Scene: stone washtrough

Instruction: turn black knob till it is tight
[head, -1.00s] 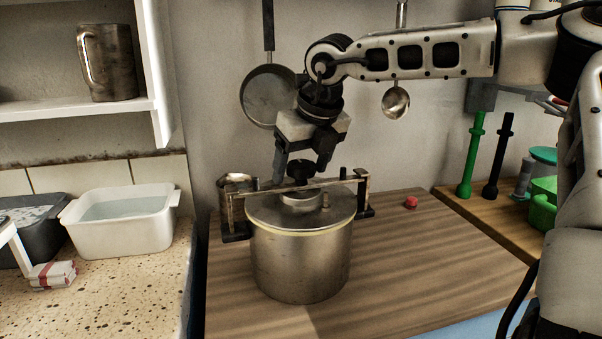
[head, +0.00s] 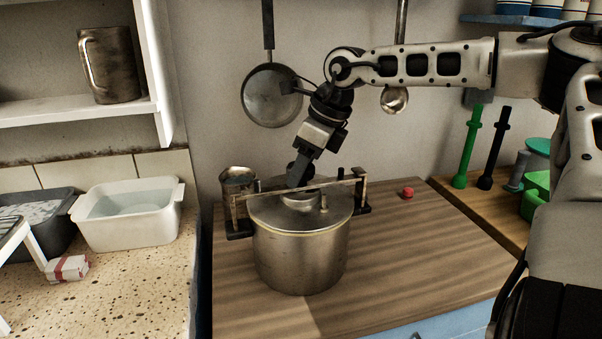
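A steel pot (head: 300,255) with a lid stands on the wooden worktop. A metal clamp bar (head: 250,194) spans its lid. The black knob (head: 292,168) sits above the middle of the bar, mostly hidden behind my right gripper. My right gripper (head: 298,180) points down at the knob, tilted, with its fingers seen nearly edge-on. One finger covers the other, so I cannot tell whether they touch the knob or how far apart they are. My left gripper is not in view.
A metal jug (head: 238,181) stands behind the pot's left side. A small red object (head: 407,193) lies to the right. A pan (head: 271,96) and a ladle (head: 394,99) hang on the wall behind. The front right worktop is clear.

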